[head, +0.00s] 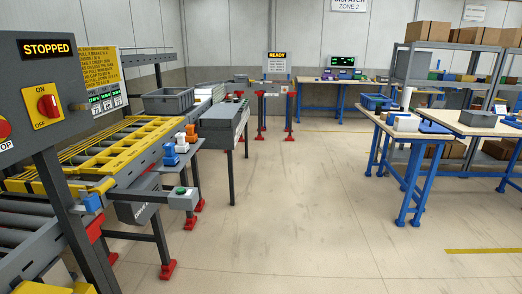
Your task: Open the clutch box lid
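A dark grey box (138,208) hangs under the near edge of the roller conveyor, at left in the head view. It carries small white lettering that I cannot read clearly, so I cannot tell for sure that it is the clutch box. A wide grey box (222,122) on legs stands farther back, past the end of the yellow frame. I cannot make out an open lid on either box. My gripper is not in view.
The roller conveyor (110,150) with yellow guards fills the left. A control panel (45,90) reading STOPPED has a red-and-yellow switch. The floor (300,210) is clear; blue-legged tables (405,130) stand right.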

